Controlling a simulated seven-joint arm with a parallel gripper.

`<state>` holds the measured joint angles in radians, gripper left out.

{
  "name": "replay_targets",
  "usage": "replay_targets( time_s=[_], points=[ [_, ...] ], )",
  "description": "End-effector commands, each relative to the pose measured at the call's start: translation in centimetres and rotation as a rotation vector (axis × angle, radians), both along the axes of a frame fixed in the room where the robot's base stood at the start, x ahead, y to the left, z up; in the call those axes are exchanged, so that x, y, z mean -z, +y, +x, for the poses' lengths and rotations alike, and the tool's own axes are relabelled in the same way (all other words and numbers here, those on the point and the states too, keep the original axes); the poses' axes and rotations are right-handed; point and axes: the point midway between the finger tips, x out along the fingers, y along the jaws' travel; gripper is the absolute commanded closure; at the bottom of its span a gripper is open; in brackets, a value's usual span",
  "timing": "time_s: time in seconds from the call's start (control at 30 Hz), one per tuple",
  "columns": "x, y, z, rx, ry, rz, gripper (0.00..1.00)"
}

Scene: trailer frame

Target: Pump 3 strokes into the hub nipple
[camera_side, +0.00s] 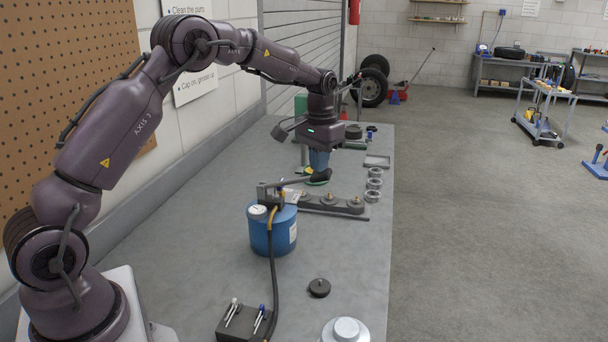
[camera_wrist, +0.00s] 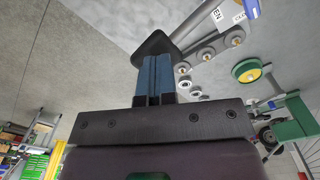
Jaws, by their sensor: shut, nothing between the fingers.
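The blue grease pump (camera_side: 262,240) stands on the bench, with a dark hose running from it toward the front. Its grey lever (camera_side: 285,184) reaches right to a black grip (camera_side: 321,176). My gripper (camera_side: 318,167) points down at the grip, its blue fingers shut with nothing between them. In the wrist view the black grip (camera_wrist: 158,45) lies right at the fingertips; whether they touch it I cannot tell. A dark grey bar (camera_side: 312,203) with several round hubs and brass nipples lies behind the pump. The hose's far end is not visible.
Several metal rings (camera_side: 374,183) and a grey tray (camera_side: 377,162) lie along the right edge. A black cap (camera_side: 319,287), a pen holder (camera_side: 240,325) and a silver-topped container (camera_side: 345,329) are at the front. The left of the bench is clear.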

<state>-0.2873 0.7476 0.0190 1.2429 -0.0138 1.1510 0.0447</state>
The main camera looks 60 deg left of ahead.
Motion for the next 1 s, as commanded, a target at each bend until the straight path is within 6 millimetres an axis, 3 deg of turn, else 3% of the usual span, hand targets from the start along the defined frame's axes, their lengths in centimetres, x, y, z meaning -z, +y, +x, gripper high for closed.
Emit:
replay_targets(
  time_s=[0.5,1.0],
  points=[
    [2.3,-0.6,0.5,0.001,0.002,-0.001,1.00],
    [2.8,-0.7,0.6,0.001,0.002,-0.001,1.00]
  ],
)
